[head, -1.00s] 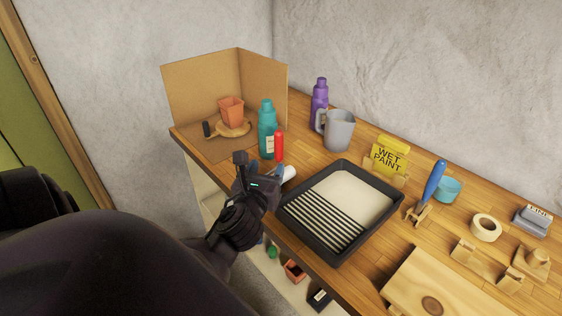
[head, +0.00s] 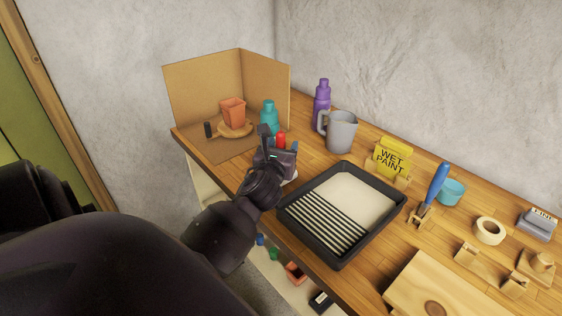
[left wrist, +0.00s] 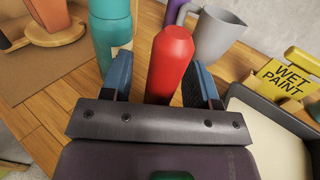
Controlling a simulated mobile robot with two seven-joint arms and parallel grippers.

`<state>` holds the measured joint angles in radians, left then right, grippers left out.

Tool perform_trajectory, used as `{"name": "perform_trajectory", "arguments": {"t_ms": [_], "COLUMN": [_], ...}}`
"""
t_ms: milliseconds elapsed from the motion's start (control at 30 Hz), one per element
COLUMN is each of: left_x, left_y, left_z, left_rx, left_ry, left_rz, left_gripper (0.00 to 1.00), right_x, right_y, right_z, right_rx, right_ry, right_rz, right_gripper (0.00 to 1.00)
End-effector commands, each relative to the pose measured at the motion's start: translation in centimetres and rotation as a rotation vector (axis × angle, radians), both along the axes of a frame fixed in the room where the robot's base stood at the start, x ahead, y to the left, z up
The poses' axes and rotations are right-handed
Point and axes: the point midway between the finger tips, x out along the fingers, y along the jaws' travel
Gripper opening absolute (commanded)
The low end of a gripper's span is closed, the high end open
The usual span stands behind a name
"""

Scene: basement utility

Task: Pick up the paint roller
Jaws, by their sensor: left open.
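The paint roller shows a red handle (head: 281,137) standing up beside the teal bottle, left of the black paint tray (head: 345,264). A small white part, which looks like its roller, peeks out beside my gripper; the rest is hidden behind the gripper. My left gripper (head: 279,146) is open at the handle. In the left wrist view the red handle (left wrist: 170,62) rises between the two blue-padded fingers of the gripper (left wrist: 162,78), nearer the right finger. I cannot tell whether either finger touches it. My right gripper is not in view.
The teal bottle (head: 269,114) stands close to the left finger. A grey jug (head: 341,133) and a purple bottle (head: 321,103) stand behind. A yellow wet-paint sign (head: 392,157) is to the right. A cardboard screen (head: 205,87) borders the left end.

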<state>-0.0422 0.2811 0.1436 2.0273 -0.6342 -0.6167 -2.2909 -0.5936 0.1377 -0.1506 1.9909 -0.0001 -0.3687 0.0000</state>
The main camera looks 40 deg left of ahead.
Motion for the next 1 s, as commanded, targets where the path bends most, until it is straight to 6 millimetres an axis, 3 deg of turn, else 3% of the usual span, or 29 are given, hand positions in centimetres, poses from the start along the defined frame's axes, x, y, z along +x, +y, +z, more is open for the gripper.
{"name": "perform_trajectory", "arguments": {"t_ms": [333, 700, 1000], "left_x": [0.6, 0.6, 0.6], "left_y": [0.4, 0.4, 0.4], "left_z": [0.0, 0.0, 0.8], "left_rx": [0.001, 0.001, 0.002], "left_ry": [0.0, 0.0, -0.001], "left_rz": [0.001, 0.001, 0.0], "left_gripper": [0.55, 0.01, 0.01], "right_x": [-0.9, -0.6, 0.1], "right_y": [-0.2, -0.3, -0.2], "right_z": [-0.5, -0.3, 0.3], "right_rx": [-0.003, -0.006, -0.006], "right_ry": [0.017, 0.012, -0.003], "right_rz": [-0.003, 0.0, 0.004], "right_gripper": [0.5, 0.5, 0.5]}}
